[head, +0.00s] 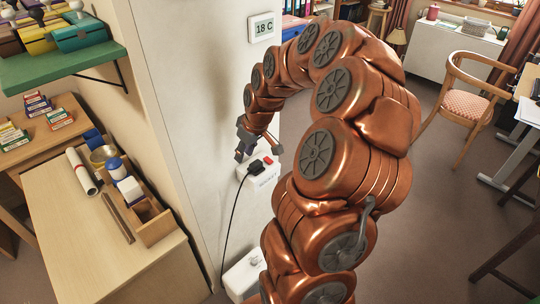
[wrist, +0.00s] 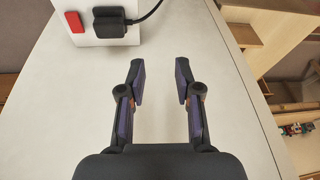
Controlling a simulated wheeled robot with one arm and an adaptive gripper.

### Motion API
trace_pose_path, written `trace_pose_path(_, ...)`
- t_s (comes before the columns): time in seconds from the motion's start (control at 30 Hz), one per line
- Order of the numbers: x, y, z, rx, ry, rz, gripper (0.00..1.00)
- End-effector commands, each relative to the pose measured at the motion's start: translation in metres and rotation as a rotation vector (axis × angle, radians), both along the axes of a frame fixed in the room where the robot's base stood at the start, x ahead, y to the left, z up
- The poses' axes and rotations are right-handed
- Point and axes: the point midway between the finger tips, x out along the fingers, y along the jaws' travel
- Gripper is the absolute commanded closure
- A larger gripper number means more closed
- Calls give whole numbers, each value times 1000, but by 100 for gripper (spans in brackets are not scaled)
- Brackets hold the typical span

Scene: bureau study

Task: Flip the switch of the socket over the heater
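A white socket box (head: 262,178) is on the pale wall panel, with dark lettering on its front that is too small to read surely. It carries a red switch (head: 268,160) and a black plug (head: 254,167). In the wrist view the socket box (wrist: 105,38) is at the top left, with the red switch (wrist: 75,22) left of the black plug (wrist: 109,22). My gripper (head: 258,151) is just above the socket in the head view. In the wrist view my gripper (wrist: 160,68) is open and empty, its fingertips apart from the switch. Whether the switch is on or off cannot be told.
A black cord (head: 229,220) hangs from the plug towards a white appliance (head: 243,276) near the floor, partly behind my arm. A thermostat display (head: 261,27) reads 18 C. A wooden cabinet (head: 110,255) and a green shelf (head: 60,66) stand left.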

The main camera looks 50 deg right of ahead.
Motion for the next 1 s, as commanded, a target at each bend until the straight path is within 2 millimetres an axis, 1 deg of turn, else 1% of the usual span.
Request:
trace_pose_path(0.03,1,-26,-9,-5,-14,-27,67)
trace_pose_path(0.1,2,-54,-19,-17,-37,-50,67)
trace_pose_path(0.2,-2,-89,-33,-36,-56,-78,67)
trace_pose_path(0.3,-5,-113,-40,-54,-72,-100,67)
trace_pose_path(0.33,-6,-118,-42,-57,-75,-104,67)
trace_pose_path(0.4,-8,-125,-46,-63,-78,-110,67)
trace_pose_path(0.5,-8,-129,-49,-66,-79,-112,67)
trace_pose_path(0.77,-3,-128,-62,-64,-76,-110,67)
trace_pose_path(1.0,7,-128,-85,-63,-75,-110,67)
